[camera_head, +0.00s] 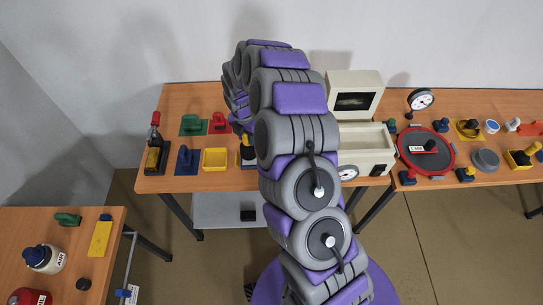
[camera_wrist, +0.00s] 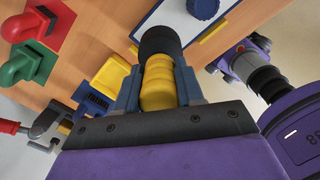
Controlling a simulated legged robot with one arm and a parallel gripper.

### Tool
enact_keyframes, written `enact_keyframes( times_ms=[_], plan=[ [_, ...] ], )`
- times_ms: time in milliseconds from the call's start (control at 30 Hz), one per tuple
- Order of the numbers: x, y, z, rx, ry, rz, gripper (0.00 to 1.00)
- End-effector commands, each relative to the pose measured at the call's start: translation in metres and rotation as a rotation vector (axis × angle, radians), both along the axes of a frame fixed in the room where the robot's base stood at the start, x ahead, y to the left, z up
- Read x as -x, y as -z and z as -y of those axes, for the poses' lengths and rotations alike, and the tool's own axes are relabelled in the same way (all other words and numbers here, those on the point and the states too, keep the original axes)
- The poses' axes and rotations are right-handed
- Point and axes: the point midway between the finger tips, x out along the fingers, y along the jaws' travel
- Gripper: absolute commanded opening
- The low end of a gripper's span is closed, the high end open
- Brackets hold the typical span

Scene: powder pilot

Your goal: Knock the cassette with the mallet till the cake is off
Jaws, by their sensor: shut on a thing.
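My gripper (camera_wrist: 158,92) is shut on a yellow ribbed handle with a thick black end, which looks like the mallet (camera_wrist: 158,70). In the head view, my arm hides most of the gripper; a bit of yellow and black (camera_head: 248,155) shows beside it at the table edge. A dark blue ribbed piece (camera_wrist: 94,102) lies by the tray. I cannot tell which piece is the cassette, and no cake can be made out.
Green (camera_head: 193,125), red (camera_head: 219,123) and blue (camera_head: 187,160) pieces lie near the tray. A red-handled clamp (camera_head: 155,145) stands at the table's left end. A cream box-shaped device (camera_head: 355,97) and a round sieve-like pan (camera_head: 426,152) are to the right. My arm blocks the centre.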

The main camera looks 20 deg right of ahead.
Motion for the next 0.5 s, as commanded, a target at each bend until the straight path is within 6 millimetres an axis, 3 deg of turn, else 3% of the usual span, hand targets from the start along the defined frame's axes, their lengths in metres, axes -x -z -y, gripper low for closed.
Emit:
enact_keyframes(
  times_ms=[33,167,500],
  plan=[
    [-0.001,-0.012,-0.001,0.0,0.0,0.005,0.0],
    [-0.001,-0.028,0.0,-0.002,0.0,0.005,0.0],
    [-0.001,-0.028,0.002,-0.003,0.0,0.002,0.0]
  ],
)
